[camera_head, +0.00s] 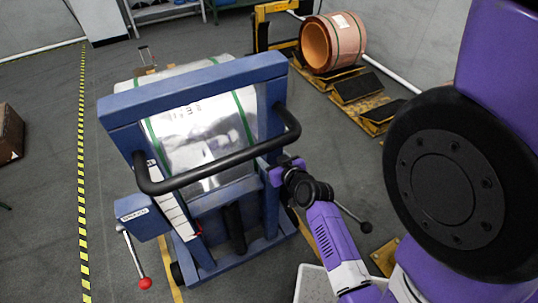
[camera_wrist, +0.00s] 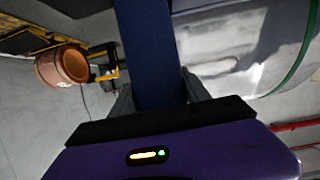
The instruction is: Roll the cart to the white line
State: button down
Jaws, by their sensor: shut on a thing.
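The cart (camera_head: 193,80) is a blue frame with a black bent handle bar (camera_head: 225,160), carrying a shiny silver roll with green straps (camera_head: 205,135). My gripper (camera_head: 283,168) is at the right side of the cart, below the right end of the handle. In the wrist view my gripper (camera_wrist: 158,95) is shut on a blue upright post of the cart (camera_wrist: 150,45), with a dark finger on each side. A white strip (camera_head: 392,75) runs along the floor near the right wall; I cannot tell whether it is the white line.
A copper roll (camera_head: 318,45) sits on yellow and black supports at the back right, with black-topped blocks (camera_head: 356,88) nearby. A yellow-black floor stripe (camera_head: 81,180) runs along the left. A brown box (camera_head: 8,133) stands at the left edge. Grey floor between stripe and cart is clear.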

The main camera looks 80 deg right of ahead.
jog(key=s+a, duration=0.5)
jog(key=a, duration=0.2)
jog(key=shift+s+f+b, duration=0.4)
jog(key=shift+b, duration=0.05)
dwell(0.8)
jog(key=shift+w+d, duration=0.1)
jog(key=shift+d, duration=0.05)
dwell(0.7)
jog(key=s+a+b, duration=0.1)
jog(key=s+a, duration=1.2)
jog(key=a, duration=0.2)
jog(key=shift+r+b, duration=0.3)
jog(key=shift+b, duration=0.1)
dwell(2.6)
dwell(0.7)
